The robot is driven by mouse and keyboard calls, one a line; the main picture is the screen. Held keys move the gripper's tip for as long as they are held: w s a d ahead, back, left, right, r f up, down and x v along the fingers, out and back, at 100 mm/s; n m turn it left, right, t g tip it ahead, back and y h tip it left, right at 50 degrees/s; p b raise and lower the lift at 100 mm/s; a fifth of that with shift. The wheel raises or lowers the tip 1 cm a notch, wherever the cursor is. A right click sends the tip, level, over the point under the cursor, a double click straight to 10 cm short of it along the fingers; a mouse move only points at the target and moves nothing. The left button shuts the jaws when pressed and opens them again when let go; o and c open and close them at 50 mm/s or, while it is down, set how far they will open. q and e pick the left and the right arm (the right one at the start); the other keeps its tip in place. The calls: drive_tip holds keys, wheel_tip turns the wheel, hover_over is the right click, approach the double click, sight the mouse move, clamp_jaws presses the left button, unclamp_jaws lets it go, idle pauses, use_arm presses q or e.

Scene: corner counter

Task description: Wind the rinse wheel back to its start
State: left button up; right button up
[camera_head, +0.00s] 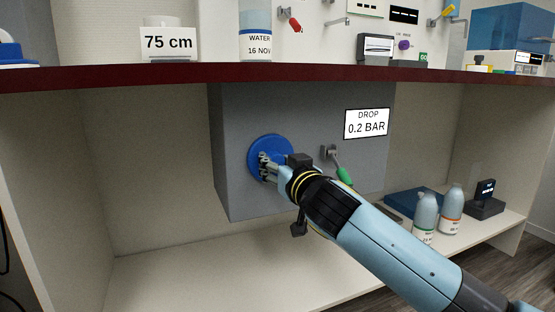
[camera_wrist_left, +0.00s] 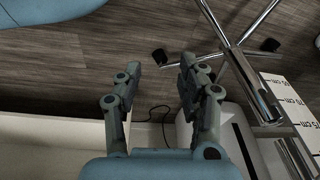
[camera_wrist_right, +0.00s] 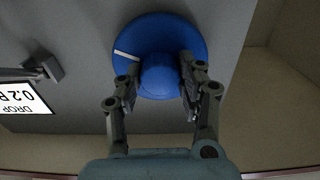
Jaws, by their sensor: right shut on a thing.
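The rinse wheel (camera_head: 258,146) is a round blue disc on the front of a grey box under the counter. In the right wrist view the wheel (camera_wrist_right: 190,35) shows a raised blue hub (camera_wrist_right: 160,76) and a white line pointing to the upper left of the hub. My right gripper (camera_head: 266,166) is at the wheel, and in the right wrist view its fingers (camera_wrist_right: 160,92) are shut on the hub, one on each side. My left gripper (camera_wrist_left: 160,72) is open and empty above the floor, seen only in the left wrist view.
The grey box (camera_head: 232,190) carries a "DROP 0.2 BAR" sign (camera_head: 367,123) and a green-handled lever (camera_head: 344,176) right of the wheel. Bottles (camera_head: 425,212) and a blue tray (camera_head: 405,201) stand on the lower shelf at right. The dark red counter edge (camera_head: 200,71) runs above. The shelf's left is clear.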

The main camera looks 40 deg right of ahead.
drive_tip(key=n+p, duration=0.1)
drive_tip(key=n, duration=0.1)
drive_tip(key=n+p, duration=0.1)
drive_tip(key=shift+r+n, duration=0.2)
drive_tip(key=shift+n, duration=0.2)
drive_tip(key=n+p, duration=0.1)
drive_tip(key=n, duration=0.3)
drive_tip(key=shift+n+p, duration=0.3)
drive_tip(key=shift+p, duration=0.05)
use_arm(q)
drive_tip(key=s+a+f+g+p, duration=0.1)
drive_tip(key=s+a+f+p, duration=0.2)
drive_tip(key=s+f, duration=0.6)
drive_tip(key=shift+a+f+g+y, duration=0.35)
drive_tip(key=shift+a+f, duration=0.25)
drive_tip(key=shift+f, duration=1.3)
use_arm(e)
drive_tip(key=shift+f+n, duration=0.15)
drive_tip(key=shift+n, duration=2.65)
drive_tip(key=shift+f+n, duration=0.15)
drive_tip(key=shift+n, duration=2.65)
use_arm(q)
drive_tip(key=shift+s, duration=0.1)
use_arm(e)
drive_tip(key=o, duration=1.2)
drive_tip(key=shift+c, duration=0.2)
